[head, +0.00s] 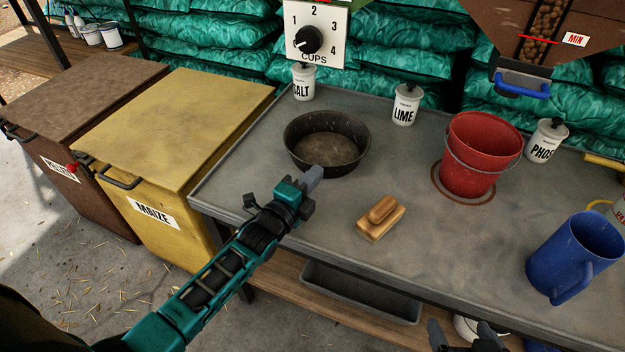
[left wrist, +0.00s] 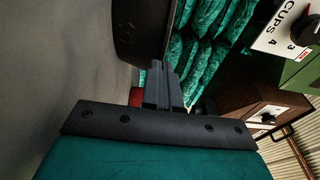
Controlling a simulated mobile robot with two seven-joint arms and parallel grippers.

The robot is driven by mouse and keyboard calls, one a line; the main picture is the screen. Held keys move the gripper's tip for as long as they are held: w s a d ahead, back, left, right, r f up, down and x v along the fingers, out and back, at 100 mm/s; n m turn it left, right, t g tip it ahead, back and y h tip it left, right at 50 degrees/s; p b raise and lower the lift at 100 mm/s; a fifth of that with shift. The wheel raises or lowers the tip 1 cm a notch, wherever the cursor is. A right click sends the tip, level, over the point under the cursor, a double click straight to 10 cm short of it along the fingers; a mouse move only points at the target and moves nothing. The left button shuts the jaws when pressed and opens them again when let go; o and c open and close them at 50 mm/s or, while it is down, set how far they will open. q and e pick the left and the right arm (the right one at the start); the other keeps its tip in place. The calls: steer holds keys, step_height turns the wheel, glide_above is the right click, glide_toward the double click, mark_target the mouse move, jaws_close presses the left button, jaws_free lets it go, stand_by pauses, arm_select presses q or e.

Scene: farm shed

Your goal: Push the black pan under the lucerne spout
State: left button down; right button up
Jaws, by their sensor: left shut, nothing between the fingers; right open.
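The black pan (head: 326,140), round and shallow, stands upright on the grey bench near its back left. My left gripper (head: 313,176) is shut and empty, its fingertips at the pan's near side; I cannot tell whether they touch. In the left wrist view the shut fingers (left wrist: 160,85) point at the dark pan wall (left wrist: 132,35). My right gripper (head: 459,334) is open at the bottom edge, low by the bench front. No spout labelled lucerne is readable; a chute with a blue handle (head: 522,84) and brown pellets hangs at the upper right.
A red bucket (head: 480,155) stands in a ring mark right of the pan. A wooden brush (head: 381,218), a blue jug (head: 574,257) and white SALT (head: 303,83), LIME (head: 406,105) and PHOS (head: 545,142) jars are on the bench. A CUPS dial (head: 309,40) hangs behind the pan.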

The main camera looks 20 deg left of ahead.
mark_target(302, 161)
arm_select(q)
steer(key=shift+w, duration=0.1)
steer(key=w+a, duration=0.1)
steer(key=w+a+b, duration=0.1)
steer(key=w, duration=0.1)
steer(key=w+a+b, duration=0.1)
steer(key=w, duration=0.1)
steer(key=shift+a+f, duration=0.15)
steer(key=shift+a, duration=0.1)
steer(key=shift+w+a, duration=0.15)
steer(key=shift+w, duration=0.1)
steer(key=shift+s, duration=0.1)
